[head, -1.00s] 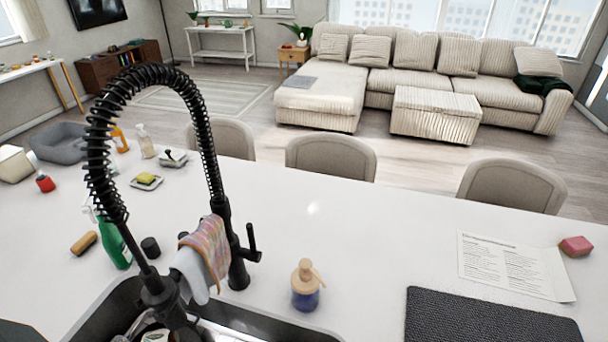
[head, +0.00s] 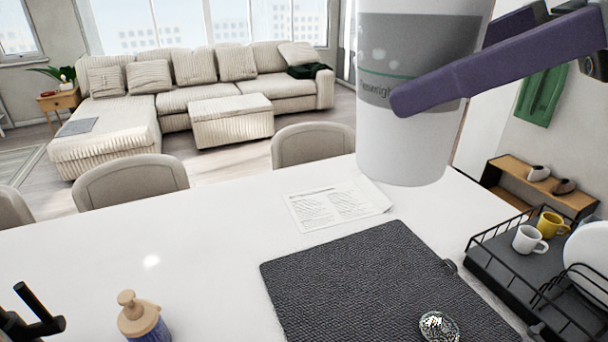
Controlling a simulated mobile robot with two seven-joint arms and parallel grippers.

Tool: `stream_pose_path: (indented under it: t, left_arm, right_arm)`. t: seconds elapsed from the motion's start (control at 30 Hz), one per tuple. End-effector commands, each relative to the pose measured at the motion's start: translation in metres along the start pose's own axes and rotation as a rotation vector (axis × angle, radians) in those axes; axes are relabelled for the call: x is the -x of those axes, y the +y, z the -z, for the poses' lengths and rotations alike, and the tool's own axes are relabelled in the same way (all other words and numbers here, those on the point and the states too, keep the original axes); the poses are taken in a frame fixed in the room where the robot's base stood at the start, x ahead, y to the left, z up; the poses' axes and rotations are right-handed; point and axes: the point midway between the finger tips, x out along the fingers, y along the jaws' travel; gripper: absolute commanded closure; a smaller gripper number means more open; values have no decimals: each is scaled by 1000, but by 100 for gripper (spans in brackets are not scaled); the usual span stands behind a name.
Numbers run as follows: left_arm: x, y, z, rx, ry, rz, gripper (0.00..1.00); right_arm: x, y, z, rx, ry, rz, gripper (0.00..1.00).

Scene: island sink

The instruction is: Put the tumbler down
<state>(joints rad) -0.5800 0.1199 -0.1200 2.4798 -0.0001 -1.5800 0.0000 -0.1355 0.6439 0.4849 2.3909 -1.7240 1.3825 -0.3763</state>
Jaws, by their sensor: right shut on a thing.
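The tumbler (head: 405,150) is a large white cup with a grey band and a thin green line. It is upright in the upper right of the head view, close to the camera, and its top is cut off. My right gripper (head: 440,85) is shut on the tumbler, with a purple finger across its front. The other finger is mostly hidden behind the tumbler. The tumbler appears held above the white counter (head: 210,240). My left gripper is not in view.
A dark textured mat (head: 360,275) lies on the counter, with a small shiny item (head: 438,326) at its front edge. Paper sheets (head: 335,204) lie behind it. A dish rack (head: 520,275) with mugs stands right. A soap bottle (head: 143,318) stands front left. The counter's middle is clear.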

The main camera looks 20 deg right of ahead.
Motion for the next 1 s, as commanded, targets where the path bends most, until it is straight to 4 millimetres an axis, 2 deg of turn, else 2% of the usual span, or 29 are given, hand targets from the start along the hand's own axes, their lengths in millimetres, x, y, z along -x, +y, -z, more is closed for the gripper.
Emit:
stream_pose_path:
  t: [0.03,0.8,1.0]
  left_arm:
    - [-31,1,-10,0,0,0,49]
    - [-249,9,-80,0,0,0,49]
    - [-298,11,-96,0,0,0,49]
  right_arm:
    - [-14,-4,27,-6,1,15,84]
    - [-105,-47,208,-106,-8,201,84]
    - [-125,-56,246,-120,-20,238,84]
